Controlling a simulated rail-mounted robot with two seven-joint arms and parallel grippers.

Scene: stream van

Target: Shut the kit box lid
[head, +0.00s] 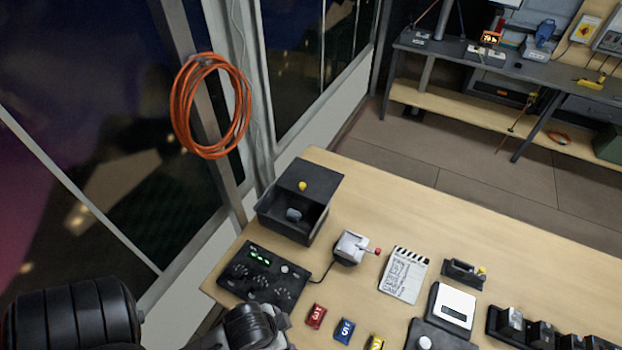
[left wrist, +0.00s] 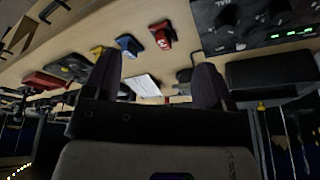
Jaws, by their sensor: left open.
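The kit box (head: 289,219) is a dark box at the far left corner of the table. Its dark lid (head: 311,177) with a yellow knob (head: 302,186) stands raised toward the back, and the front is open. A small grey object (head: 293,214) shows inside. In the left wrist view, the dark box (left wrist: 272,76) is at the right edge. My left gripper (left wrist: 158,76) is open, with nothing between its fingers. In the head view, my left arm's end is at the bottom, nearer than the box and apart from it; its fingertips are not clear there. My right gripper is not in view.
A black control panel (head: 262,275) lies before the box, with a lever unit (head: 352,247) to its right. Red (head: 316,316), blue (head: 345,330) and yellow (head: 376,342) blocks sit near the front. A clapperboard (head: 404,276) lies farther right. The table behind it is clear.

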